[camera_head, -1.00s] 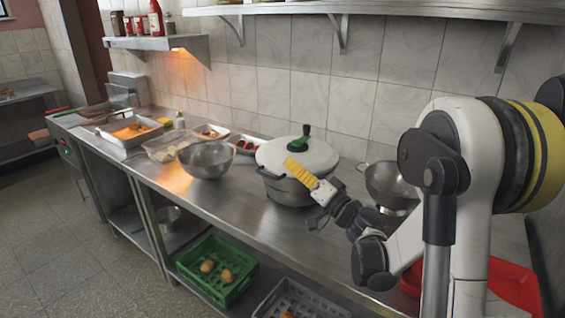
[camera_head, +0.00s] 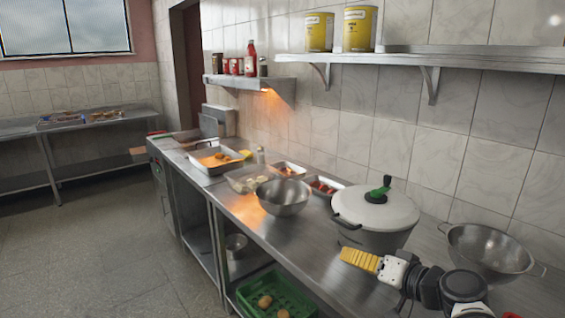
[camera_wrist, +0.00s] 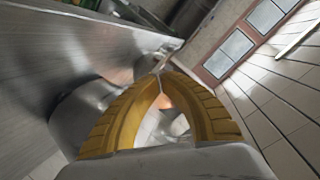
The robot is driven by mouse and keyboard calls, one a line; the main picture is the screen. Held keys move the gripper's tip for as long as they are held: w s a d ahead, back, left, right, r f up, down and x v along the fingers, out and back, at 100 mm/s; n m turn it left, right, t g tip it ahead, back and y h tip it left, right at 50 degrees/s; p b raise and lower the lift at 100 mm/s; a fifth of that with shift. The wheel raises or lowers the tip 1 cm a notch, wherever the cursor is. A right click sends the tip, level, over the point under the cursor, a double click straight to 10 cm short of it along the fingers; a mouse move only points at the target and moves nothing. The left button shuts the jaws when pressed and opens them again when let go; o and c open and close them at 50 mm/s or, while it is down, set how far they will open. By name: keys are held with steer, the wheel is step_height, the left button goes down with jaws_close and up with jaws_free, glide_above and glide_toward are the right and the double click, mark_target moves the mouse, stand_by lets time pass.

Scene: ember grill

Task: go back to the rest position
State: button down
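My gripper (camera_head: 345,257) is at the lower right in the head view, in front of the lidded pot and above the steel counter (camera_head: 245,222). In the wrist view its yellow fingers (camera_wrist: 162,82) meet at their tips with an empty gap behind them, so it is shut on nothing. The large pot (camera_head: 372,236) stands on the counter with its pale lid (camera_head: 398,208) on. Something green lies at the lid's dark knob. I cannot tell whether the gripper touches the pot.
A metal bowl (camera_head: 284,197) stands left of the pot, and a colander (camera_head: 489,250) stands right of it. Trays of food (camera_head: 214,160) line the back of the counter. A green crate (camera_head: 290,297) is on the lower shelf. Open floor (camera_head: 100,240) lies to the left.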

steer(key=s+a+f+n+g+h, duration=0.1)
steer(key=s+g+h, duration=0.1)
steer(key=s, duration=0.3)
steer(key=s+a+f+g+h, duration=0.1)
steer(key=s+a+f+g, duration=0.1)
steer(key=s, duration=0.3)
steer(key=s+d+g+h, duration=0.1)
steer(key=s+d+h, duration=0.4)
steer(key=s, duration=0.5)
steer(key=shift+d+f+n, duration=0.3)
steer(key=shift+d+f, duration=0.05)
steer(key=shift+d, duration=0.05)
